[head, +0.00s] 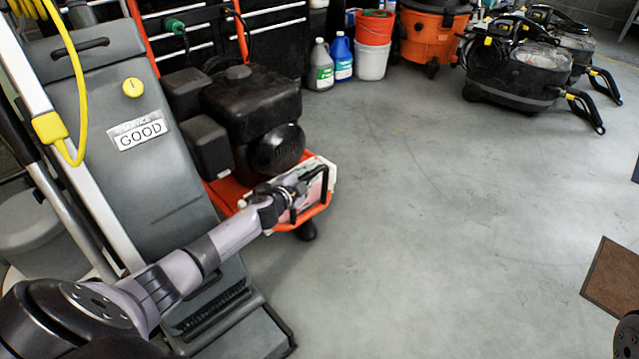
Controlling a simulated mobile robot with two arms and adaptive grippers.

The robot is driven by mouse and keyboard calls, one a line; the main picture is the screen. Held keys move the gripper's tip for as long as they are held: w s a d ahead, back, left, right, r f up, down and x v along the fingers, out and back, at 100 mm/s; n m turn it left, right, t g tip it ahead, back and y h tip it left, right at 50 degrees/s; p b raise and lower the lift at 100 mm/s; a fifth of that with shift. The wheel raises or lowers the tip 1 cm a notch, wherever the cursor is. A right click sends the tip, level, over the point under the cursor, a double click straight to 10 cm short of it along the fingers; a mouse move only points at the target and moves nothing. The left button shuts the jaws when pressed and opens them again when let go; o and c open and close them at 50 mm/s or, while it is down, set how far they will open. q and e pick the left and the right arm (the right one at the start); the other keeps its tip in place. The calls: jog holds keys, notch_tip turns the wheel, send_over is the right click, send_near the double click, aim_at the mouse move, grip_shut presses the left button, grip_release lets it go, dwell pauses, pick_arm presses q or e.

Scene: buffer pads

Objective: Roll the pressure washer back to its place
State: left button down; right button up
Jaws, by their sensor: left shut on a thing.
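The pressure washer (250,105) stands at the centre left in the head view, with a black engine, orange frame and upright orange handle bars. My left gripper (308,190) is over the front of its orange base. It is shut on a white-and-pink flat item (325,172) there. I cannot tell whether that item rests on the frame. The gripper is apart from the washer's handle bars. My right gripper is not in view.
A grey floor machine (110,130) marked GOOD stands close left. Jugs (320,68), buckets (372,58) and an orange vacuum (430,38) line the back. Black-grey machines (515,75) stand at the back right. A brown mat (614,278) lies at right. The middle floor is clear.

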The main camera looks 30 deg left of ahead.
pick_arm(q)
jog(key=shift+a, duration=0.3)
jog(key=c, duration=1.5)
grip_release()
jog(key=shift+s+r, duration=0.1)
jog(key=shift+d, duration=0.1)
jog(key=shift+d, duration=0.1)
